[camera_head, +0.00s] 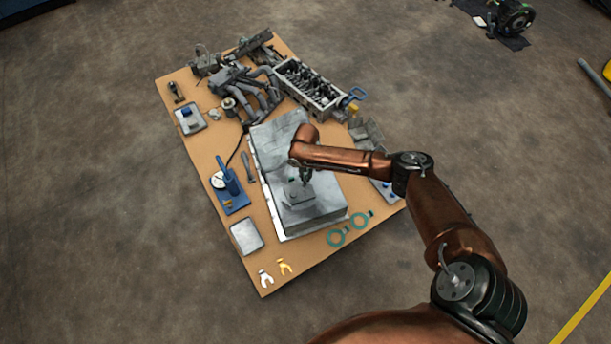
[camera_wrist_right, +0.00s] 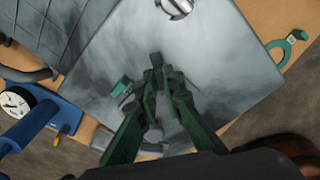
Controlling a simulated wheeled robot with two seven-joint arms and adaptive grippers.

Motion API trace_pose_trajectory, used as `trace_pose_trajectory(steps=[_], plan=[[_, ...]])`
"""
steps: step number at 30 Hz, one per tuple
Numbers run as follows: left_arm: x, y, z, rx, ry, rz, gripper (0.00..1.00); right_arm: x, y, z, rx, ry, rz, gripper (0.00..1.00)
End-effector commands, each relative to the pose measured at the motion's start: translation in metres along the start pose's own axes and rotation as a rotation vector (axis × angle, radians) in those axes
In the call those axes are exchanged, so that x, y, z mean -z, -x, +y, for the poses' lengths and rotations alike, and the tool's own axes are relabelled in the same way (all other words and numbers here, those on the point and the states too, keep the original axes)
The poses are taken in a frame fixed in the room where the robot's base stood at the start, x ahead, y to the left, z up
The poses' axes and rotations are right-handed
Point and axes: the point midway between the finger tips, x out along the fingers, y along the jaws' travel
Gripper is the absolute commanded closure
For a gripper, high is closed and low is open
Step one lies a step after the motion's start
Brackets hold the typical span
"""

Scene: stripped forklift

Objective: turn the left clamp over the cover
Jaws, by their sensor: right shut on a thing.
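The cover is a flat grey metal plate (camera_head: 323,192) on the block in the middle of the board; it fills much of the right wrist view (camera_wrist_right: 225,75). My right gripper (camera_head: 305,178) is low over the cover, pointing down. In the right wrist view its dark green fingers (camera_wrist_right: 157,68) are close together on a small part, which they mostly hide. A small green-ended piece (camera_wrist_right: 122,87), seemingly the left clamp, shows just left of the fingertips. How far the clamp is turned cannot be told. My left gripper is not in view.
A blue stand with a dial gauge (camera_head: 228,188) is left of the cover. Engine parts (camera_head: 308,88) crowd the back. A bright round knob (camera_wrist_right: 178,6) shows on the cover.

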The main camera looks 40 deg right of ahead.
Motion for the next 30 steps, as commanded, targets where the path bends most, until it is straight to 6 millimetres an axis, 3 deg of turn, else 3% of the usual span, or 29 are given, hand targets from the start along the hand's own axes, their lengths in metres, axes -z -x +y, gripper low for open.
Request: trace_pose_trajectory(steps=[9,10,18,26,30], plan=[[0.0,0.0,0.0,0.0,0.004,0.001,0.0,0.001,0.0,0.0,0.001,0.004,0.001,1.0],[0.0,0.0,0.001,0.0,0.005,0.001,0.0,0.001,0.0,0.0,0.001,0.004,0.001,0.92],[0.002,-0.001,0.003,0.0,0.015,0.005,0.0,0.0,0.0,0.0,0.0,0.003,0.0,0.75],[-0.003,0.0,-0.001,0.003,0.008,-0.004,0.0,0.0,0.001,0.0,0.0,0.002,0.0,0.75],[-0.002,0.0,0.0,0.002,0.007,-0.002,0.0,-0.001,0.013,0.001,-0.002,0.001,0.0,0.75]])
